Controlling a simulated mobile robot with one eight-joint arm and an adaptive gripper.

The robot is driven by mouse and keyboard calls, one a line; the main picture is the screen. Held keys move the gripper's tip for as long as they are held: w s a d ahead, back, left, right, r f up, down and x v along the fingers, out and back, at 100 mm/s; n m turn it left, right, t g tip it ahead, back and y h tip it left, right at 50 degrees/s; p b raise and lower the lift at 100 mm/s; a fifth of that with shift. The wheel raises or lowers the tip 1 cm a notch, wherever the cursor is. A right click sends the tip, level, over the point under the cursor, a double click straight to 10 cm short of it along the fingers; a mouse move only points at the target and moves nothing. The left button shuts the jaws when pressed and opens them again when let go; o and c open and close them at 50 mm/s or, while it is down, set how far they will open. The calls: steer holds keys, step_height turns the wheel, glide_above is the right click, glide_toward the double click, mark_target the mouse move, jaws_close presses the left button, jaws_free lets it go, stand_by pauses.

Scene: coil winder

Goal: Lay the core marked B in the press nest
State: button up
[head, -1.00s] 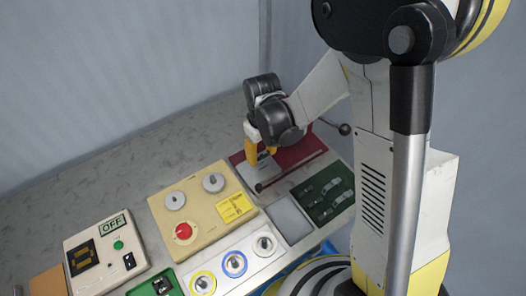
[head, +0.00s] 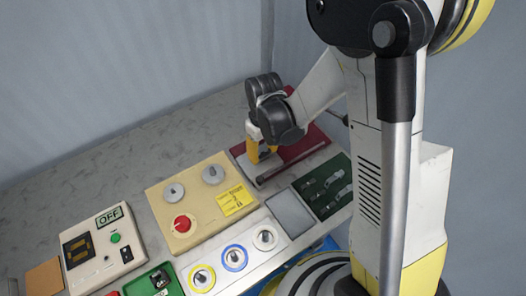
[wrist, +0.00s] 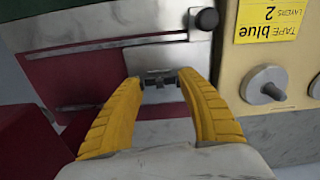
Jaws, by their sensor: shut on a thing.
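My gripper (wrist: 160,82) has its yellow fingers shut on a small grey piece with dark ends (wrist: 158,75), seemingly a core; no letter on it can be read. In the head view, my gripper (head: 262,153) is low over the press, which has a dark red base (head: 310,143) and a pale metal plate (head: 268,182). In the wrist view, the held piece is over the plate (wrist: 120,60) near its lower edge. I cannot tell whether it touches the press. The nest cannot be made out clearly.
A dark green tray (head: 316,207) with several grey pieces lies to the right of the press. A beige panel with knobs, a red button and a yellow note (head: 234,200) stands at its left. White-panel spools (head: 234,258) are in front. A black knob (wrist: 207,18) stands near the held piece.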

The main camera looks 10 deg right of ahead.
steer(key=shift+f, duration=0.2)
steer(key=shift+f+b, duration=0.35)
steer(key=shift+b, duration=0.15)
steer(key=o, duration=1.1)
step_height(320, 180, up, 12)
